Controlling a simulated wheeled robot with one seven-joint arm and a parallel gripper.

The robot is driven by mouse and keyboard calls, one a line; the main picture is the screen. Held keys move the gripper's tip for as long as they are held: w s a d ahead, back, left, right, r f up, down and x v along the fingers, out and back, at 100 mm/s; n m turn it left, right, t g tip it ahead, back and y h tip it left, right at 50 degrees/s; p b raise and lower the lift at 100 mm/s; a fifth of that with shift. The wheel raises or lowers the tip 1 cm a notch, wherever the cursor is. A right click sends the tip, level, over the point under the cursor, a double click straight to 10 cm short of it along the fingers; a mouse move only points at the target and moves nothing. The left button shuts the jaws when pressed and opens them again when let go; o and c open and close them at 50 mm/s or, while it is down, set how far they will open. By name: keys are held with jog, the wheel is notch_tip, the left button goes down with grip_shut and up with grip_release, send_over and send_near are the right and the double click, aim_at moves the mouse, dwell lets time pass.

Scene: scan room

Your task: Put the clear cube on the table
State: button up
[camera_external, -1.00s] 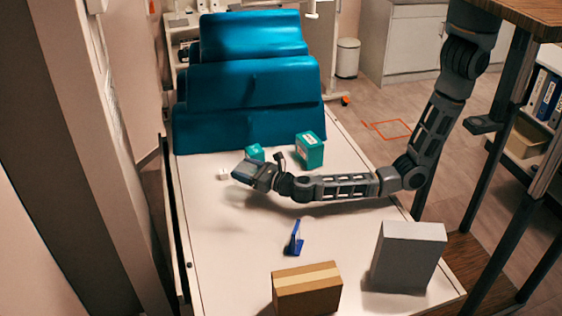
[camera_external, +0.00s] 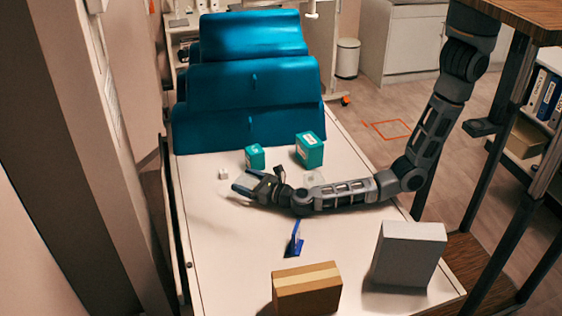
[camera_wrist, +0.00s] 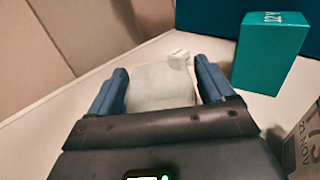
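My gripper (camera_external: 243,182) is low over the left part of the white table (camera_external: 215,260), its two blue fingers pointing left. In the wrist view the fingers of my gripper (camera_wrist: 160,85) stand wide apart, on either side of a pale, see-through block that looks like the clear cube (camera_wrist: 160,88). The block fills the gap from finger to finger. Its underside is hidden, so I cannot tell whether it touches the table. In the outside view it hardly stands out from the white surface.
A small white cube (camera_external: 223,173) lies just beyond the fingertips. Teal boxes stand behind, a smaller (camera_external: 254,157) and a larger (camera_external: 310,150). A faint clear item (camera_external: 314,178) sits behind my arm. A blue item (camera_external: 296,243), cardboard box (camera_external: 306,288) and grey box (camera_external: 408,255) are nearer.

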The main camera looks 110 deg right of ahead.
jog(key=shift+o, duration=0.8)
jog(key=shift+r, duration=0.15)
jog(key=p+v, duration=0.1)
jog(key=v, duration=1.1)
